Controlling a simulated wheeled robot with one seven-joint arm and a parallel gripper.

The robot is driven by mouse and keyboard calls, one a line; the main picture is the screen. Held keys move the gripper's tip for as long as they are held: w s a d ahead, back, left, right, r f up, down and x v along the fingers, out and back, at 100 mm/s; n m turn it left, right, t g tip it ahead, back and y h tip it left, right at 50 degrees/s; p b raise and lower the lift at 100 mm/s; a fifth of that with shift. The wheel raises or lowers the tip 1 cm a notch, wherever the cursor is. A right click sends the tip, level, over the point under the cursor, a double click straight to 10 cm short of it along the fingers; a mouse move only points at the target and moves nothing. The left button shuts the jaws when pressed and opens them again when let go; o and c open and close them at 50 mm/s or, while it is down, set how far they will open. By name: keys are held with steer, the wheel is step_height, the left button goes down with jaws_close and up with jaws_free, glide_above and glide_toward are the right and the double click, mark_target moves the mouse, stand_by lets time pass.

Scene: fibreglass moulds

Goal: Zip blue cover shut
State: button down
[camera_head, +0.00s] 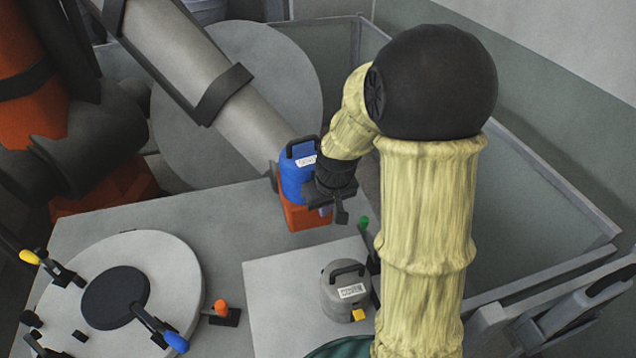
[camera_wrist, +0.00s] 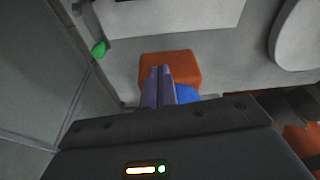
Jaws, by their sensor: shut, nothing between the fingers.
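The blue cover (camera_head: 294,181) stands upright on an orange block (camera_head: 302,214), with a dark handle on top and a white label. In the wrist view, a bit of the blue cover (camera_wrist: 187,94) shows to the right of my fingers, in front of the orange block (camera_wrist: 182,64). My gripper (camera_head: 341,213) is at the cover's right side, pointing down, and partly hides it. In the wrist view its two fingers (camera_wrist: 159,76) lie together with nothing between them. I cannot tell whether they touch the cover. I cannot make out its zip or pull.
A grey cover (camera_head: 338,299) with a label and yellow tab stands on a pale board (camera_head: 278,291) in front. A green knob (camera_head: 363,222) is close by; it also shows in the wrist view (camera_wrist: 99,49). A round pale disc (camera_head: 181,262) with coloured-handled clamps lies left.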

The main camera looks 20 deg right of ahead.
steer(key=v, duration=1.7)
steer(key=shift+b, duration=0.35)
steer(key=shift+m, duration=0.8)
steer(key=s+f, duration=0.2)
steer(key=f, duration=0.3)
steer(key=s+a+f, duration=0.1)
steer(key=s+f, duration=0.2)
steer(key=f, duration=0.2)
steer(key=s+a+f, duration=0.1)
steer(key=s+f, duration=0.2)
steer(key=f, duration=0.2)
steer(key=shift+s+a+f, duration=0.15)
steer(key=shift+s+f, duration=0.1)
steer(key=shift+f, duration=0.05)
stand_by(2.9)
